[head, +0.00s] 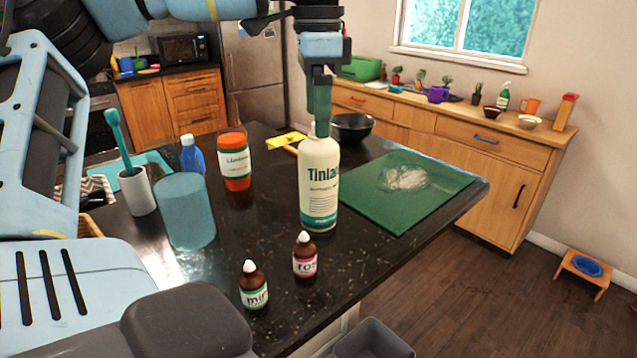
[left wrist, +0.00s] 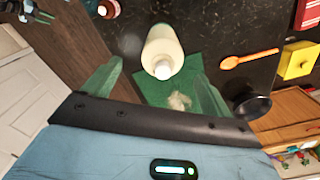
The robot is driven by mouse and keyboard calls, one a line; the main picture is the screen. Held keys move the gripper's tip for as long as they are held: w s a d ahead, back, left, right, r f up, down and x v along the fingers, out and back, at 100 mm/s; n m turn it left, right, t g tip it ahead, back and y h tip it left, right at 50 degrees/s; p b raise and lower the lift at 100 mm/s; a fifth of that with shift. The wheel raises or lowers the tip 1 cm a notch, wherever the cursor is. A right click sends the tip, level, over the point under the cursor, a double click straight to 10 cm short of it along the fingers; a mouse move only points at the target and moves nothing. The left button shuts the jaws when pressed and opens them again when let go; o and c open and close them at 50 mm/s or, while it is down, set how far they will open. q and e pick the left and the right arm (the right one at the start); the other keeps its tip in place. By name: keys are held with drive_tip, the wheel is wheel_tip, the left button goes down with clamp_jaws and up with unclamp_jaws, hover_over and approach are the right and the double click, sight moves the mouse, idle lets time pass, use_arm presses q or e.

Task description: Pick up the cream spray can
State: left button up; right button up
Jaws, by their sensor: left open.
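The cream spray can (head: 319,190), with green lettering and a teal band at its base, stands upright on the dark counter. In the left wrist view the can (left wrist: 160,45) points its pale cap toward my palm. My left gripper (head: 320,112) is open and points down right over the can, its green finger overlapping the can's top in the head view. In the wrist view the two fingers stand on either side of the cap, with gaps showing. The near finger hides part of the can's top in the head view. My right gripper is not in view.
Two small brown bottles (head: 305,255) stand in front of the can. A green mat (head: 440,180) lies to the right, and a black bowl (head: 352,127) stands behind.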

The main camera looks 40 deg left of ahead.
use_arm(q)
drive_tip(key=shift+w+a+f+p, duration=0.1)
drive_tip(key=shift+w+f+p, duration=0.05)
drive_tip(key=shift+f, duration=1.15)
drive_tip(key=shift+w+f+p, duration=0.1)
drive_tip(key=shift+f+p, duration=0.05)
drive_tip(key=shift+f, duration=1.1)
drive_tip(key=c, duration=1.8)
drive_tip(key=shift+c, duration=0.2)
drive_tip(key=shift+r, duration=0.15)
wheel_tip(320, 180, up, 10)
drive_tip(key=shift+f, duration=0.1)
